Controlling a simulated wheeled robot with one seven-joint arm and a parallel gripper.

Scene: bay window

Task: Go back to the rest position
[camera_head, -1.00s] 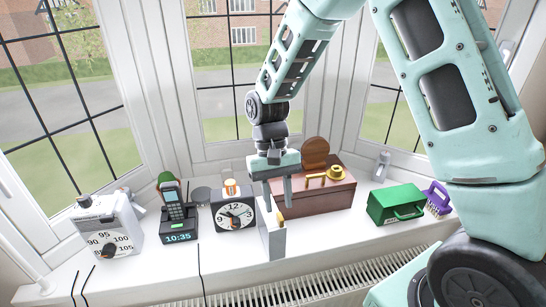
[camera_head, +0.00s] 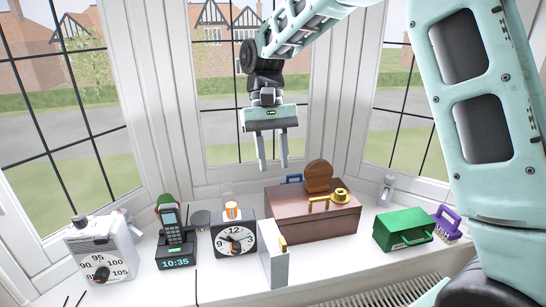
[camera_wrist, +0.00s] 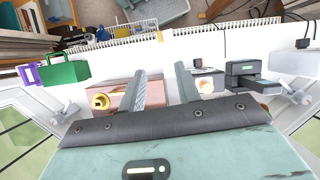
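My gripper (camera_head: 272,150) hangs in the air in front of the middle window pane, fingers pointing down and apart. It is open with nothing between the fingers.
On the sill (camera_head: 350,262) stand a white radio-like box (camera_head: 100,250), a phone on a dock (camera_head: 174,240), a black clock (camera_head: 234,240), a green box (camera_head: 402,231) and a purple object (camera_head: 447,222). A brass item (camera_head: 340,196) lies on the brown box. The air around my gripper is clear.

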